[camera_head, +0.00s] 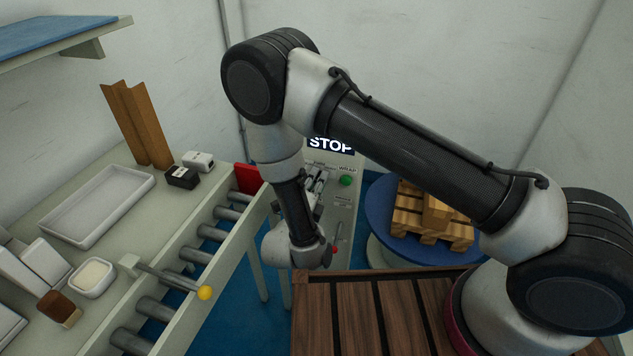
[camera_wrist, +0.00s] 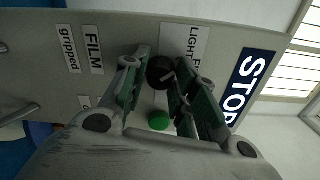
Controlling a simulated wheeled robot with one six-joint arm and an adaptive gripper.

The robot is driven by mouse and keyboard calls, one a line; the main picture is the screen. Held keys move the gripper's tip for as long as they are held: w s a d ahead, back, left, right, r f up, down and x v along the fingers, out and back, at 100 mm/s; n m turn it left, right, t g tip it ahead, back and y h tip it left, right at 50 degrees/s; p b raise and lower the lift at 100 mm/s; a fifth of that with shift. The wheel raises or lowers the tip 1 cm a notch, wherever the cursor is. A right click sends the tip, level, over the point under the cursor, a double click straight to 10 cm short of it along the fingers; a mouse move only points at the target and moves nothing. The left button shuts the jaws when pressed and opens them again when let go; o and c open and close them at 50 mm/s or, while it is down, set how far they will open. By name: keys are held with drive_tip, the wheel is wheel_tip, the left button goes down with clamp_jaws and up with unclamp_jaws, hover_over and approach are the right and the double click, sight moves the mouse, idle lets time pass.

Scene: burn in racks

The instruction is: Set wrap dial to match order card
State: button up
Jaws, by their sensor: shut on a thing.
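In the wrist view a black round dial (camera_wrist: 160,71) with a pale pointer line sits on the grey panel (camera_wrist: 220,45). My gripper (camera_wrist: 158,75) has its two fingers closed on either side of the dial. A white label beside it reads "LIGHT" and is partly hidden by a finger. In the head view my gripper (camera_head: 316,184) reaches the face of the control panel (camera_head: 344,215), under the "STOP" sign (camera_head: 331,144). The dial is hidden there behind my gripper. I cannot make out an order card in either view.
A green button (camera_head: 346,181) labelled "WRAP" is close beside my gripper; a red-tipped lever (camera_head: 335,249) is below. A blue turntable (camera_head: 381,210) holding a wooden pallet (camera_head: 408,222) stands right. A roller conveyor (camera_head: 196,255) and bench with a white tray (camera_head: 72,233) are left.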

drive_tip(key=shift+n, duration=0.3)
drive_tip(key=o, duration=1.1)
drive_tip(key=shift+c, duration=0.2)
